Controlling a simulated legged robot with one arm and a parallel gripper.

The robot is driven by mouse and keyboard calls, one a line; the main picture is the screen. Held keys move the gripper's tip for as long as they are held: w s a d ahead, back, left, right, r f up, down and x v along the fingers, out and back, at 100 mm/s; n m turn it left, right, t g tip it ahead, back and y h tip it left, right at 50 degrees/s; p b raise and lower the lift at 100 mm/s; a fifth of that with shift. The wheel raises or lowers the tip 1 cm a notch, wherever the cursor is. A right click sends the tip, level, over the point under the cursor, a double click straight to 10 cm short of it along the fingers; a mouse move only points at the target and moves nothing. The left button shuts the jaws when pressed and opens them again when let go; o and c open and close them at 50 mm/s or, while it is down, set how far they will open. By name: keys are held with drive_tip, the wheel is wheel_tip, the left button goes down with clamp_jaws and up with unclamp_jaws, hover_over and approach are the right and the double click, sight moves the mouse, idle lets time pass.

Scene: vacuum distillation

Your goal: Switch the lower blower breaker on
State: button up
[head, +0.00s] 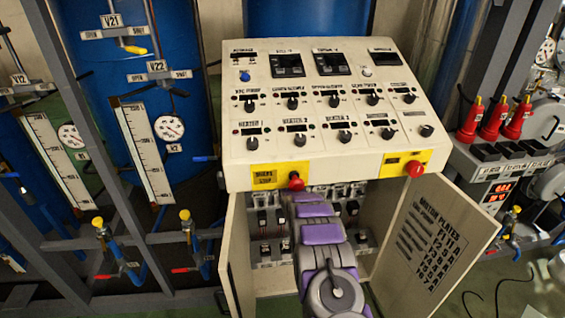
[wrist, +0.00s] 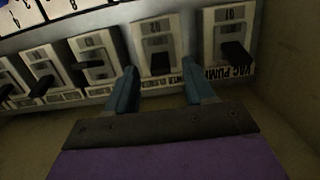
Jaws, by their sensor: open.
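In the wrist view my gripper (wrist: 161,82) is open, its two blue-grey fingers apart and empty. A breaker (wrist: 158,40) with a dark lever (wrist: 160,64) lies in front of the gap between the fingers. Its label is partly covered and too blurred to read surely, so I cannot tell if it is the lower blower breaker. The breaker to its right (wrist: 227,40) carries a "VAC PUMP" label. In the head view my arm reaches into the open cabinet and hides the gripper and the middle of the breaker rows.
The breaker row goes on to the left (wrist: 94,60) in the wrist view. The cabinet's open right door (head: 440,240) bears a motor plate list. The sloped control console (head: 320,110) overhangs the opening, with red knobs (head: 296,181) on its front edge. Pipes and gauges stand left.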

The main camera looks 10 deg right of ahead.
drive_tip(key=s+r+p, duration=0.1)
drive_tip(key=s+p, duration=0.1)
drive_tip(key=s, duration=1.1)
drive_tip(key=shift+r+p, duration=0.35)
drive_tip(key=shift+c, duration=0.3)
